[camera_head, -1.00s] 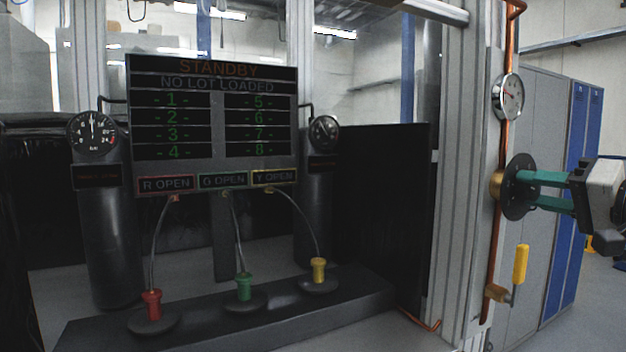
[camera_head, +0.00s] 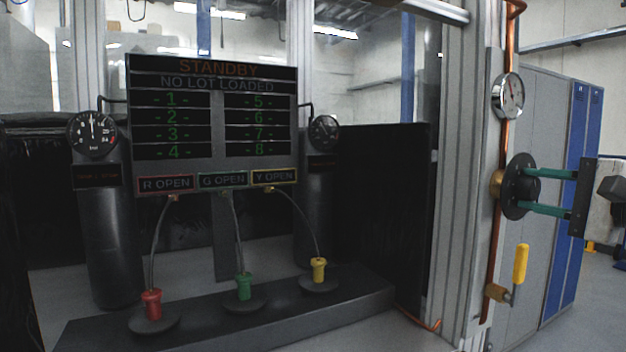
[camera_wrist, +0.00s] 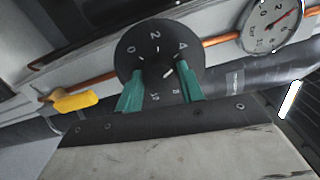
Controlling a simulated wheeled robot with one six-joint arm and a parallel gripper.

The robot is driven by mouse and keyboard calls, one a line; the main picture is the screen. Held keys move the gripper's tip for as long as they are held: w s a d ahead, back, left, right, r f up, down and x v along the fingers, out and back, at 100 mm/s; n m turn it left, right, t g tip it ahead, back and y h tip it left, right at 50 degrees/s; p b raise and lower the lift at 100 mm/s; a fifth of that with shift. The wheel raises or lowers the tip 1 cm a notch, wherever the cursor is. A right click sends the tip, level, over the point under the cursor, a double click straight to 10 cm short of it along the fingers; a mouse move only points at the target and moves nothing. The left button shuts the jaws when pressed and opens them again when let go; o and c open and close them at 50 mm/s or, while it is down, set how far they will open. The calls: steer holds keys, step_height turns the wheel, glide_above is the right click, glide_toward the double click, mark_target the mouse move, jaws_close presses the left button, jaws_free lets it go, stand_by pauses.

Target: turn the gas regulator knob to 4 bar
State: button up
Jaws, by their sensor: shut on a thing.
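The regulator knob (camera_head: 532,188) stands out from a round black dial plate (camera_head: 511,189) on the copper pipe at the right. My gripper (camera_head: 530,191) has its two teal fingers on either side of the knob and is shut on it. In the wrist view the dial plate (camera_wrist: 140,47) shows 0, 2 and 4 along its top, with further numbers below. A slanted white mark on the knob (camera_wrist: 168,73) points up and right, roughly towards the 4; the exact alignment is unclear. The fingers partly cover the dial's sides in the wrist view.
A round pressure gauge (camera_head: 508,96) with a red needle sits above the knob; its reading is too small to tell. A yellow valve handle (camera_head: 520,265) is below. Blue and grey lockers (camera_head: 560,100) stand behind. A STANDBY display (camera_head: 213,122) is left.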

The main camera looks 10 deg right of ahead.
steer(key=shift+m, duration=0.4)
steer(key=o, duration=1)
